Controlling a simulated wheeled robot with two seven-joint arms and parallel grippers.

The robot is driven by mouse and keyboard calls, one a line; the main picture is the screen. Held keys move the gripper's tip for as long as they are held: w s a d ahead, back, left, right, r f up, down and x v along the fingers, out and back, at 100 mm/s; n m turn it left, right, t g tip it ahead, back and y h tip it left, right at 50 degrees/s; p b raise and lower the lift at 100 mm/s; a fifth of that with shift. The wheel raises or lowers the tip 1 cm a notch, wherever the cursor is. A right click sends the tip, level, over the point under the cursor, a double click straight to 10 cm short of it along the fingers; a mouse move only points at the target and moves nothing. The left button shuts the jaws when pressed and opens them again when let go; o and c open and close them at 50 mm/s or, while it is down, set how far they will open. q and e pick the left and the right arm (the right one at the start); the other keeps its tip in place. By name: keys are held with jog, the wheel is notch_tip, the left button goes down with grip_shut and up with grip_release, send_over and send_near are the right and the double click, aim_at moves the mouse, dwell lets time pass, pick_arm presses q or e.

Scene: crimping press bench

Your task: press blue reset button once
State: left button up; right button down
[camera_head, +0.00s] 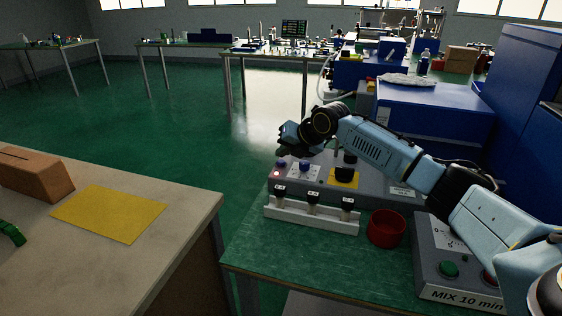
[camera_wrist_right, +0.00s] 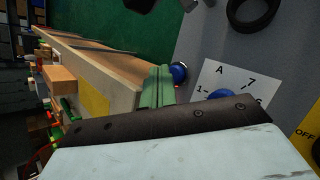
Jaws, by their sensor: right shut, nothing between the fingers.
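The blue button (camera_wrist_right: 179,72) is a round dome on the grey press panel in the right wrist view, beside the fingertips. In the head view a bluish-purple button (camera_head: 281,162) shows at the panel's left end, with a small red light by it. My right gripper (camera_head: 287,151) hangs just above that end. Its green fingers (camera_wrist_right: 157,86) are shut and empty in the wrist view; a small gap seems to lie between them and the button, but contact cannot be told. A separate blue dial (camera_wrist_right: 221,95) sits on a white numbered label. My left gripper is out of view.
A white rack (camera_head: 310,218) with several black-topped connectors stands in front of the panel. A red cup (camera_head: 387,228) and a mixer box (camera_head: 460,275) are to the right. A black knob on a yellow plate (camera_head: 343,177) is right of the dial.

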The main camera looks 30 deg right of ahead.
aim_at(284, 163)
jog(key=shift+f, duration=0.3)
jog(key=shift+f, duration=0.45)
dwell(0.8)
jog(key=shift+r+p, duration=0.85)
jog(key=shift+p, duration=0.1)
jog(key=shift+r, duration=0.1)
notch_tip(284, 163, up, 5)
jog(key=p, duration=0.4)
jog(key=shift+p, duration=0.4)
